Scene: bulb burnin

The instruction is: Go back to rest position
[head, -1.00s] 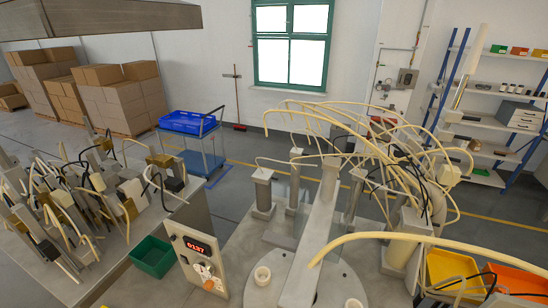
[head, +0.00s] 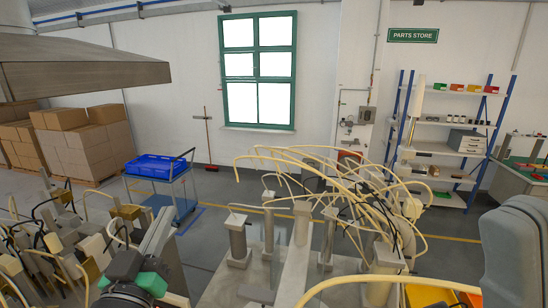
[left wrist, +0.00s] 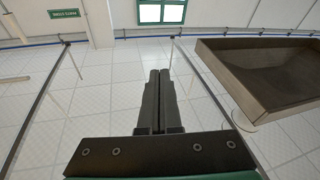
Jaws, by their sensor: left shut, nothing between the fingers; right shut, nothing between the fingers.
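My left gripper (left wrist: 160,75) shows in the left wrist view with its two dark fingers closed together and nothing between them. Behind the fingers there, the view is of white panelled surface, the window and the hood, with the sign upside down. In the head view, part of my left arm (head: 140,278), with dark, grey and green parts, stands at the lower left in front of the crowded bench. A grey rounded link of my right arm (head: 515,255) fills the lower right corner of the head view. I cannot make out the right gripper's fingers.
A machine with many cream tubes (head: 330,185) stands in the middle. Bulb-like parts and wires crowd the bench (head: 60,240) at lower left. A hood (head: 80,68) hangs above left. A trolley with a blue crate (head: 160,168), a shelf (head: 440,150) and boxes (head: 80,145) stand behind.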

